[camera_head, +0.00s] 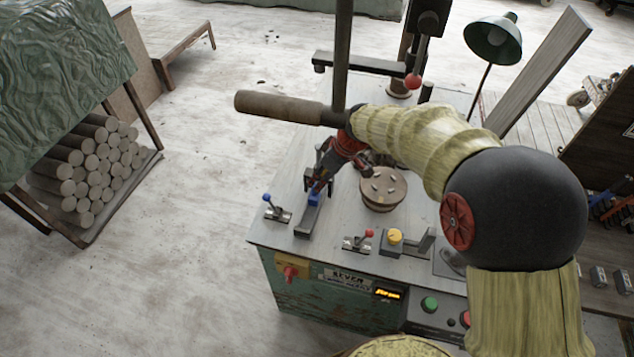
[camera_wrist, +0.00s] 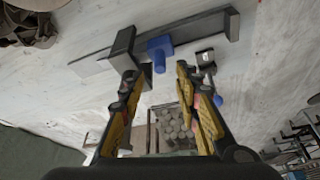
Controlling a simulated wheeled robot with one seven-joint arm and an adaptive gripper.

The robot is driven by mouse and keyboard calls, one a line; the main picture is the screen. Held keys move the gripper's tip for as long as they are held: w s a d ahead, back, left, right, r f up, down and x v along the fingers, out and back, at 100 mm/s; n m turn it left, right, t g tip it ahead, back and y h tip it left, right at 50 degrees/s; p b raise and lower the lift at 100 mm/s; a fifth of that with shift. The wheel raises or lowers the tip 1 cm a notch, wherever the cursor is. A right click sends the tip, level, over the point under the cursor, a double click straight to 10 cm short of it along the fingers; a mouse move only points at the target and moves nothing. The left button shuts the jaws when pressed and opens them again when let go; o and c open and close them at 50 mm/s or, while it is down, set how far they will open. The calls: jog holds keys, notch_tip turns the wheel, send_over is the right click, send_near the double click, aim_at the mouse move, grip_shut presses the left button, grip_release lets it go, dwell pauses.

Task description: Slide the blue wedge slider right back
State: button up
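The blue wedge slider (camera_head: 314,198) sits on a dark rail (camera_head: 306,222) on the pale tabletop, toward the rail's far part. In the wrist view the blue slider (camera_wrist: 160,50) stands out from the rail (camera_wrist: 205,28), beside a dark upright block (camera_wrist: 122,42). My gripper (camera_head: 320,186) is low over the slider and partly hides it. In the wrist view its two fingers (camera_wrist: 156,72) are spread, with the slider's near end in front of the gap between them. I see no finger closed on it; whether one touches it I cannot tell.
A blue-knobbed lever (camera_head: 274,209) stands left of the rail. A red-knobbed lever (camera_head: 361,241) and a yellow knob (camera_head: 394,237) are near the front edge. A dark horizontal arm (camera_head: 358,63) is behind.

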jog(key=shift+v, duration=0.9)
jog(key=s+d+m+g+h, duration=0.1)
jog(key=s+d+m, duration=0.3)
jog(key=s, duration=0.5)
jog(key=s+d+r+m+t+h, duration=0.1)
jog(key=s+d+r+m+t, duration=0.1)
jog(key=s+r, duration=0.6)
jog(key=s+d+r+m+t+h, duration=0.1)
jog(key=s+d+r+m, duration=0.3)
jog(key=s+d+r, duration=0.3)
jog(key=s+r, duration=0.2)
jog(key=s, duration=0.2)
jog(key=shift+s+t+h, duration=0.3)
jog(key=shift+s+t, duration=0.05)
jog(key=shift+t, duration=0.05)
